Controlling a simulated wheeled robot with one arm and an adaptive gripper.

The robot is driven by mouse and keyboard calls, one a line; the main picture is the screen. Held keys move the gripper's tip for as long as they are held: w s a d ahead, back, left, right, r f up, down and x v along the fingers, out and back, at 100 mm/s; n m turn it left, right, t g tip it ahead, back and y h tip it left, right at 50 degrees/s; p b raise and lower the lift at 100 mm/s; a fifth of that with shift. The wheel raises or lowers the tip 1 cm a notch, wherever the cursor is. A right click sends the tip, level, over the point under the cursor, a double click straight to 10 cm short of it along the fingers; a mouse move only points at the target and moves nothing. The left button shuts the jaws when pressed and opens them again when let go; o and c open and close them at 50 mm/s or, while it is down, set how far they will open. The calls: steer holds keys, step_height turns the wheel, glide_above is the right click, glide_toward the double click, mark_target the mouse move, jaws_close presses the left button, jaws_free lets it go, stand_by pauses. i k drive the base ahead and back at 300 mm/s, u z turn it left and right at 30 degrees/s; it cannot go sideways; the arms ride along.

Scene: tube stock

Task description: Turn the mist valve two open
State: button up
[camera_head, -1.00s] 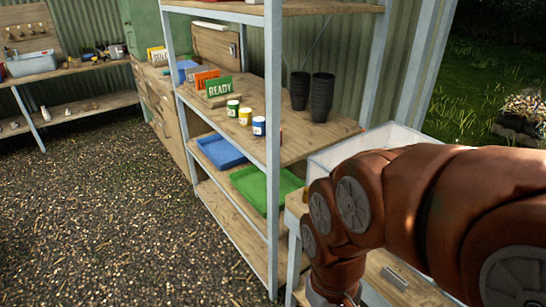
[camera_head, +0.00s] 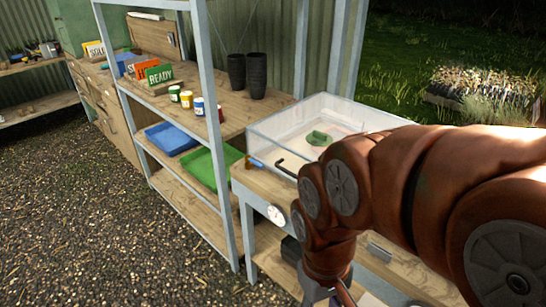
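A clear-walled box (camera_head: 290,125) stands on a wooden bench right of the shelf, with a green object (camera_head: 318,138) inside. A small blue handle-like part (camera_head: 257,163) and a dark bent pipe or lever (camera_head: 290,162) are at its front left corner. They may belong to a mist valve, but I cannot read any label or tell how the valve is set. A round white dial (camera_head: 276,214) is on the bench front. My gripper (camera_head: 328,298) is at the bottom edge, below the bench top and mostly cut off. Its fingertips are out of view, and my arm hides the box's right part.
Gravel floor (camera_head: 90,215) is open at left. Grass lies behind.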

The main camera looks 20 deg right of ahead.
mark_target(248, 159)
steer(key=z, duration=0.15)
steer(key=i, duration=0.5)
steer(key=u, duration=0.25)
steer(key=k, duration=0.5)
steer(key=u, duration=1.45)
steer(key=i, duration=0.65)
steer(key=z, duration=0.65)
steer(key=i, duration=0.5)
steer(key=z, duration=0.6)
